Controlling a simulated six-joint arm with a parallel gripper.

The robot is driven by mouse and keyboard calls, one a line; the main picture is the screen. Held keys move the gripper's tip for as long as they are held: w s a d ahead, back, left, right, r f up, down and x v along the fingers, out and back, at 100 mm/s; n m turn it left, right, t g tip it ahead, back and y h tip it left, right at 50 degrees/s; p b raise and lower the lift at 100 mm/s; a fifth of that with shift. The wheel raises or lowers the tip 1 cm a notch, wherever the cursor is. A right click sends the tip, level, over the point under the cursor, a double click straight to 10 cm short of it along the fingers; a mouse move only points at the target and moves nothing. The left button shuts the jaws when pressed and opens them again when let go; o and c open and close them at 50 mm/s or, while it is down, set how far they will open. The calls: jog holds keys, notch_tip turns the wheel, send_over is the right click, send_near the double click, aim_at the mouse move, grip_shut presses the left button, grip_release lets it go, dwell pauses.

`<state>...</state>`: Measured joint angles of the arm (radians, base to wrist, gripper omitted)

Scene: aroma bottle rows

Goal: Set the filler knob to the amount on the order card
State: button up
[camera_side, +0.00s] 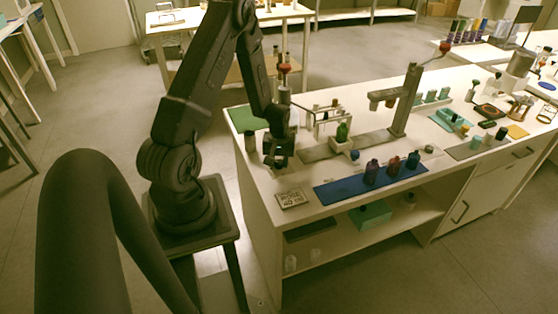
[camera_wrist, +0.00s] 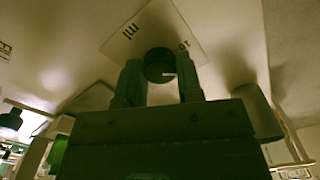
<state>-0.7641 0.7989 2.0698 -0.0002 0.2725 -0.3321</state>
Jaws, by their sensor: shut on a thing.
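The filler knob (camera_wrist: 158,60) is a dark round knob with a short pale mark, on a white dial plate (camera_wrist: 158,22) printed with "ml" and "10". My gripper (camera_wrist: 160,72) has one finger on each side of the knob and is shut on it. In the side view my gripper (camera_side: 277,162) is low over the bench's left end and hides the knob. The order card (camera_side: 291,199) lies flat near the bench's front left corner; its text seems to read "ROSE 40 ml", but it is small.
A blue mat (camera_side: 335,192) with several dark bottles lies right of the card. Behind it stand a green bottle (camera_side: 342,133), a white rack (camera_side: 318,121) and a grey press stand (camera_side: 404,103). A green mat (camera_side: 243,116) covers the back left corner.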

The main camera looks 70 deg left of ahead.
jog(key=m, duration=1.4)
jog(key=shift+m, duration=0.4)
jog(key=m, duration=1.3)
jog(key=shift+m, duration=0.4)
jog(key=o, duration=0.9)
jog(key=shift+d, duration=0.1)
